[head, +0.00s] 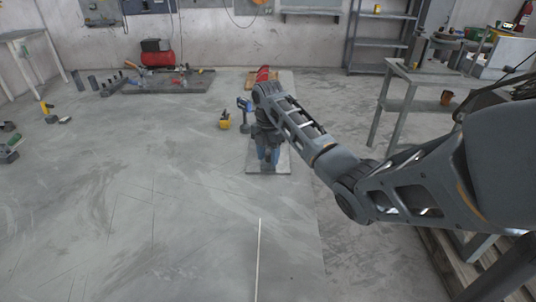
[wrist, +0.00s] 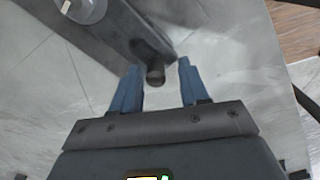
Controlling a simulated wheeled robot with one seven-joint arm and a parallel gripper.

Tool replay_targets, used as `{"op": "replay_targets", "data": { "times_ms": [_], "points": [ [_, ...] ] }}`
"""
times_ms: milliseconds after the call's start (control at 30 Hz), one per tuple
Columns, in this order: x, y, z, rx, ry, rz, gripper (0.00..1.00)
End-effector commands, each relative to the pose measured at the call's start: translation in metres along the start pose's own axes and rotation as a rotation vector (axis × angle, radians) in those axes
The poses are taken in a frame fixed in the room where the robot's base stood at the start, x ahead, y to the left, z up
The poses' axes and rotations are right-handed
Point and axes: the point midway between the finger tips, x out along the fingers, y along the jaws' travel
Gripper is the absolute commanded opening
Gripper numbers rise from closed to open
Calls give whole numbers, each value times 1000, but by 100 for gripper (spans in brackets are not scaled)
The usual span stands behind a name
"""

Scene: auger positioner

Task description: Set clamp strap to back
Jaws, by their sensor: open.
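My gripper (wrist: 159,65) is open in the wrist view, its two blue fingers spread apart. A short dark round peg (wrist: 155,73) shows between the fingertips, with a gap on each side. It stands at the end of a long dark grey bar (wrist: 120,32), which may be the clamp strap; I cannot tell for sure. A round light grey disc (wrist: 84,9) with a white mark sits on the bar at the top left. In the head view my gripper (head: 268,158) points down over a grey plate (head: 282,167), and my arm hides most of what lies there.
A blue and dark tool (head: 244,104) and a yellow object (head: 225,120) stand left of my gripper. A red object (head: 262,75) lies behind. A grey table (head: 400,72) and shelves (head: 380,42) stand at the right. The floor at front left is clear.

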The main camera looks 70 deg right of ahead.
Motion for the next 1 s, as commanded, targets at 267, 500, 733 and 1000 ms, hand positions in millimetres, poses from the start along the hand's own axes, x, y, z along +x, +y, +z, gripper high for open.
{"op": "replay_targets", "data": {
  "times_ms": [267, 500, 733, 1000],
  "points": [
    [-2, 1, 1, 0, -3, 3, 46],
    [-31, 1, 1, 0, -4, 6, 46],
    [-68, 0, 0, -1, -3, 2, 46],
    [-78, 0, 0, 0, -1, 1, 46]
  ]
}}
